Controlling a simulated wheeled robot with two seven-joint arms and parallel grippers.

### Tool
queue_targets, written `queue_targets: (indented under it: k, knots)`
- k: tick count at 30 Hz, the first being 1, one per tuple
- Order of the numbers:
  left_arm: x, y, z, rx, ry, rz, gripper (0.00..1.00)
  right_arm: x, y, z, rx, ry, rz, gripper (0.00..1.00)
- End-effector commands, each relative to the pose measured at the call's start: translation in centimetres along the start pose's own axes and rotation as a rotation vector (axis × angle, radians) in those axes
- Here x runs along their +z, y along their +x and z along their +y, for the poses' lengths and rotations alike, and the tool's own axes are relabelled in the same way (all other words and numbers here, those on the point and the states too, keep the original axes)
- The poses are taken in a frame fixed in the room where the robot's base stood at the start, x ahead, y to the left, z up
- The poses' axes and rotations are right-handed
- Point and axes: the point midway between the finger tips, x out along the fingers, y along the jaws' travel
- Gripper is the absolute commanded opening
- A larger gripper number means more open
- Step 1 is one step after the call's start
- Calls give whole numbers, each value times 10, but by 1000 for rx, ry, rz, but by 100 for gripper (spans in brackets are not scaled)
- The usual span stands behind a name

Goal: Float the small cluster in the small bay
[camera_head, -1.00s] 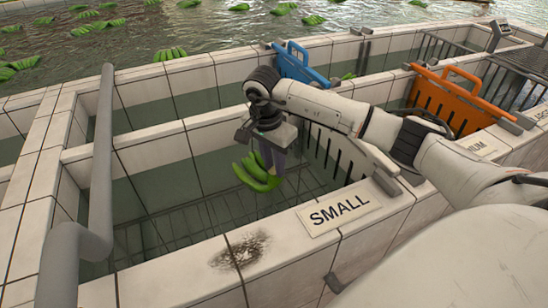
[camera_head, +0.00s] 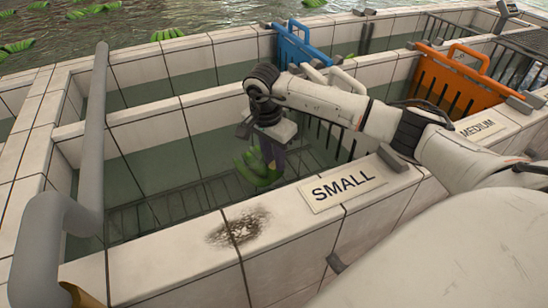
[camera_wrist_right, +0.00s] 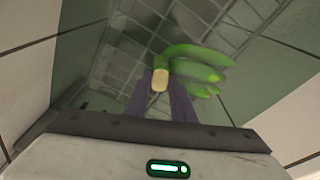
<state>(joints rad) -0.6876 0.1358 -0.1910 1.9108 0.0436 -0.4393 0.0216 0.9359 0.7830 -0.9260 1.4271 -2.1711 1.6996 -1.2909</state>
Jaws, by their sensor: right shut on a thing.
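A small green banana cluster (camera_head: 259,170) hangs from my right gripper (camera_head: 271,150). The gripper is shut on its cut stem end; the wrist view shows the pale stem end between the fingers (camera_wrist_right: 168,98) and the green fruit (camera_wrist_right: 205,65) fanned beyond them. The cluster is low inside the small bay, whose tiled front wall (camera_head: 180,250) bears the sign SMALL (camera_head: 343,187). The cluster looks darker, as if at or under the water, but I cannot tell how deep it is.
A grey pipe rail (camera_head: 97,150) stands at the left. A blue gate (camera_head: 294,45) and an orange gate (camera_head: 452,80) stand behind and to the right. A metal grating (camera_head: 180,200) shows in the bay. More clusters (camera_head: 167,34) float in the far water.

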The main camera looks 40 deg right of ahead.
Motion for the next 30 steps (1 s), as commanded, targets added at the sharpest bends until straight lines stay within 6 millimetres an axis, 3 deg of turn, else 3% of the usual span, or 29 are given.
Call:
queue_targets:
  k: [30]
  knots:
    - [6, 8, 0, 1, 0, 4, 31, 2, 16, 0, 1, 0, 0, 0]
